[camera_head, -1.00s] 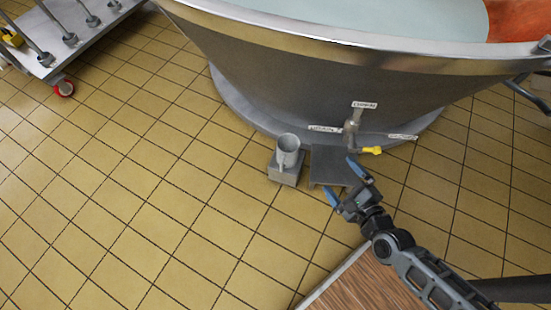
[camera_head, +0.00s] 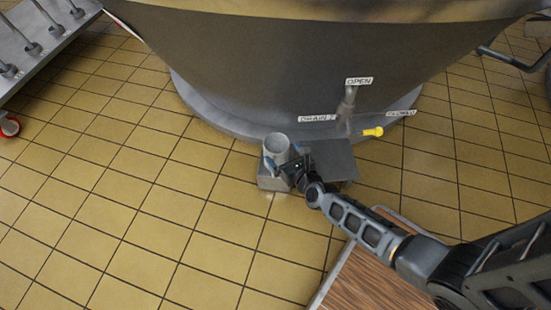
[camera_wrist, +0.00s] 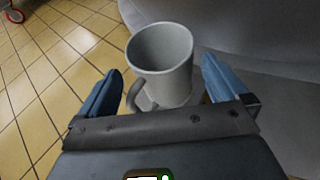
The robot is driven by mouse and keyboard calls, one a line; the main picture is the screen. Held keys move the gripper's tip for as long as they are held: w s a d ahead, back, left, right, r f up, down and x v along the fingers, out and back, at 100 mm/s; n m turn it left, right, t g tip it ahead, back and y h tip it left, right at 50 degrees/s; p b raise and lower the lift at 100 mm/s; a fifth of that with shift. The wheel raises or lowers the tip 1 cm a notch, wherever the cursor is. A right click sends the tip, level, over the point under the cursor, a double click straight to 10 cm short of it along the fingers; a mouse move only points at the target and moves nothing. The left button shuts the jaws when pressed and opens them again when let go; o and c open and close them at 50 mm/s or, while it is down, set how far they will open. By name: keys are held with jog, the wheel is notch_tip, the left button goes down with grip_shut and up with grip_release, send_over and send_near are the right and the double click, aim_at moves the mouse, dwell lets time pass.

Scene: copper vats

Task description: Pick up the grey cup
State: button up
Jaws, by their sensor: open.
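The grey cup (camera_head: 276,147) stands upright on a small grey block (camera_head: 268,182) on the tiled floor, close to the vat's base. My gripper (camera_head: 284,160) is at the cup's near right side in the head view. In the wrist view the cup (camera_wrist: 163,62) is ahead, with its handle toward me and a little left. My gripper (camera_wrist: 160,92) is open, with one blue finger to the left and one to the right of the cup's lower part. I cannot tell whether either finger touches it. The gripper partly hides the block.
The large metal vat (camera_head: 270,70) rises right behind the cup. A wheeled cart (camera_head: 45,50) is at the far left. The tiled floor at left is clear.

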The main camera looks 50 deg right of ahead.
aim_at(271, 140)
jog(key=b+x, duration=0.2)
jog(key=x, duration=0.3)
jog(key=shift+w+d+f+b, duration=0.15)
jog(key=shift+w+b, duration=0.1)
jog(key=shift+b, duration=0.15)
jog(key=shift+c, duration=0.5)
jog(key=c, duration=1)
